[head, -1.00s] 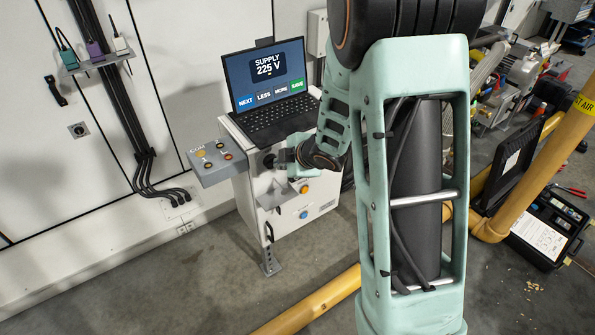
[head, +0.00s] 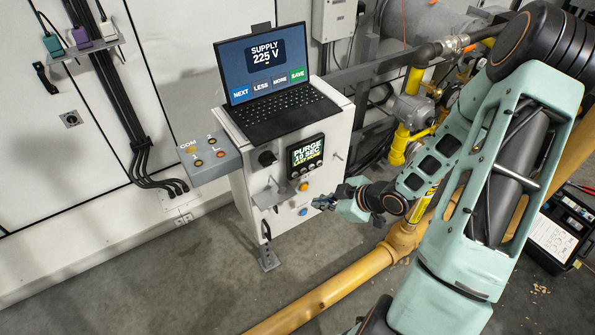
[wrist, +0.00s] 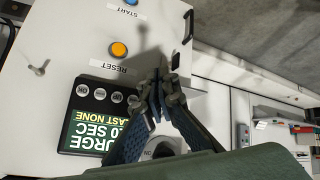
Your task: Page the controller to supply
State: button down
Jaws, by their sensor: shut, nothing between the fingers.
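The laptop (head: 266,70) stands open on top of the white cabinet (head: 275,225). Its screen reads SUPPLY 225 V above NEXT, LESS, MORE and SAVE keys. On the cabinet's front, a black controller (head: 306,154) with a lit display reads PURGE 10 SEC, LAST NONE. In the wrist view the controller (wrist: 91,133) appears upside down, with a row of small round buttons (wrist: 108,96) along its edge. In the wrist view my gripper (wrist: 162,82) partly covers the panel.
An orange RESET button (wrist: 118,49) and a blue START button (head: 303,212) are on the cabinet front, with a black knob (head: 267,158). A grey COM box (head: 209,159) juts out left. A yellow pipe (head: 330,292) runs along the floor at right.

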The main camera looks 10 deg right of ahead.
aim_at(295, 175)
jog(key=shift+d+m, duration=0.25)
jog(key=shift+m, duration=0.05)
jog(key=shift+w, duration=0.1)
jog(key=w+a, duration=0.3)
jog(key=w, duration=0.5)
jog(key=shift+a+b, duration=0.2)
jog(key=shift+b, duration=0.1)
jog(key=shift+w+a, duration=0.1)
jog(key=shift+w, duration=0.1)
dwell(1.4)
jog(key=shift+w, duration=0.2)
